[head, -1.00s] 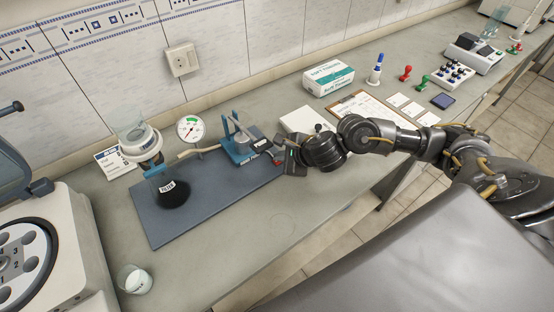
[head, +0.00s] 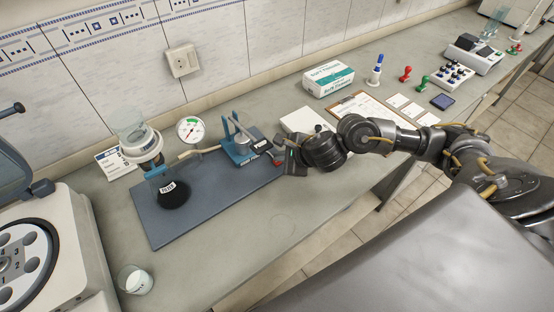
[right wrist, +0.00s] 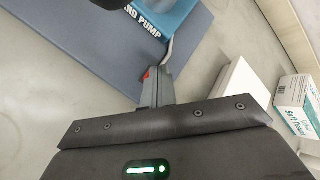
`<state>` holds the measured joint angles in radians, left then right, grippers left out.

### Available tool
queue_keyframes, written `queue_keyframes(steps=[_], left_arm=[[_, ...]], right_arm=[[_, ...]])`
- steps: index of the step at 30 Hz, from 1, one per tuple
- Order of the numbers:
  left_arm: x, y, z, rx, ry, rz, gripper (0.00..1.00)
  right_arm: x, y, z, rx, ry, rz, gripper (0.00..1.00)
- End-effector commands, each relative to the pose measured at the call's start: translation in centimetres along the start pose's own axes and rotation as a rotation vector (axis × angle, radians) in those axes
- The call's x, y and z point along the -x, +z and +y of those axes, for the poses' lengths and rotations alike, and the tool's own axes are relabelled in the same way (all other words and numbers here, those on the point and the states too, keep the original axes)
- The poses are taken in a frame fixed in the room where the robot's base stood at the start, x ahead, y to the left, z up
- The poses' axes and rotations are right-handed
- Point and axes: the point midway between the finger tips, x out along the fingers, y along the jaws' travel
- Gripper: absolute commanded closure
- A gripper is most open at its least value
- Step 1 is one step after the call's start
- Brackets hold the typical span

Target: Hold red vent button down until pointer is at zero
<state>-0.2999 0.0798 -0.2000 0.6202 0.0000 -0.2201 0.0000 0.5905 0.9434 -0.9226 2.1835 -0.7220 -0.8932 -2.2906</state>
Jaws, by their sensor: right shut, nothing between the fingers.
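The blue hand pump (head: 241,150) stands on the dark blue-grey mat. Its lettering, partly cut off, shows on the blue block (right wrist: 160,18) in the right wrist view. The round gauge (head: 191,129) stands behind the mat, joined by a pale hose; its pointer is too small to read surely. My right gripper (head: 277,158) is shut and empty beside the pump's right side. In the right wrist view its closed fingers (right wrist: 157,82) have a small red part (right wrist: 147,74) at their edge, probably the vent button, mostly hidden; contact cannot be told. My left gripper is not in view.
A dark flask (head: 174,193) stands on the mat (head: 215,208) below a white funnel (head: 139,142). A glass beaker (head: 135,280) is at the front left. A white box (head: 303,122) lies just behind my right gripper.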

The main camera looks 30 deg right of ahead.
Motion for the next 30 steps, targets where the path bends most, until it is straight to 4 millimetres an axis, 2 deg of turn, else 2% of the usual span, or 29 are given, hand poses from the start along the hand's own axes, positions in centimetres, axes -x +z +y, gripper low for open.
queue_keyframes(steps=[6, 20, 30], left_arm=[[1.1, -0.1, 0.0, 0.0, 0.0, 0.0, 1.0], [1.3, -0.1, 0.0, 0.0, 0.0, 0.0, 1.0], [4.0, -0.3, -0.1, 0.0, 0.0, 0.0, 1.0]], right_arm=[[0.9, 0.7, -0.7, 0.001, -0.001, -0.001, 1.0], [1.2, 0.9, -0.9, 0.0, -0.001, -0.001, 1.0], [3.4, 2.5, -2.5, 0.001, -0.001, -0.001, 1.0]])
